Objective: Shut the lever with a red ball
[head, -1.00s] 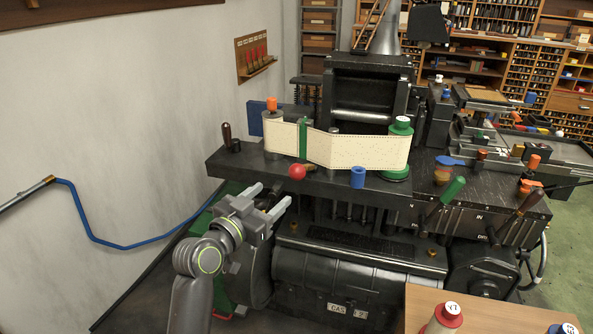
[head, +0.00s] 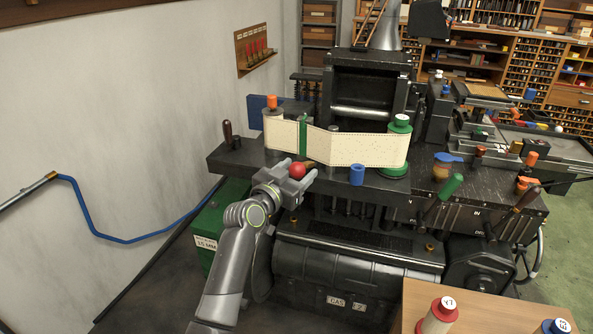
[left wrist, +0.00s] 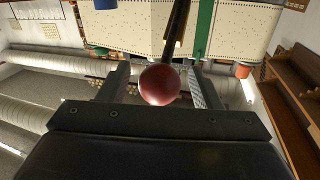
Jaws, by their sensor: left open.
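The red ball (head: 297,170) is the end of a lever at the front edge of the machine's dark top, below the perforated paper strip (head: 367,150). My left gripper (head: 299,172) is open, with its fingers on either side of the ball. In the left wrist view the red ball (left wrist: 160,84) sits between the two fingers, with a gap on each side. The dark lever rod (left wrist: 177,30) runs away from the ball towards the strip. The lever's base is hard to make out. My right gripper is not in view.
A green upright bar (head: 303,138) crosses the strip just behind the ball. A blue cylinder (head: 357,175) and a green spool base (head: 394,169) stand to the right. A wooden table with spools (head: 437,316) is at the lower right.

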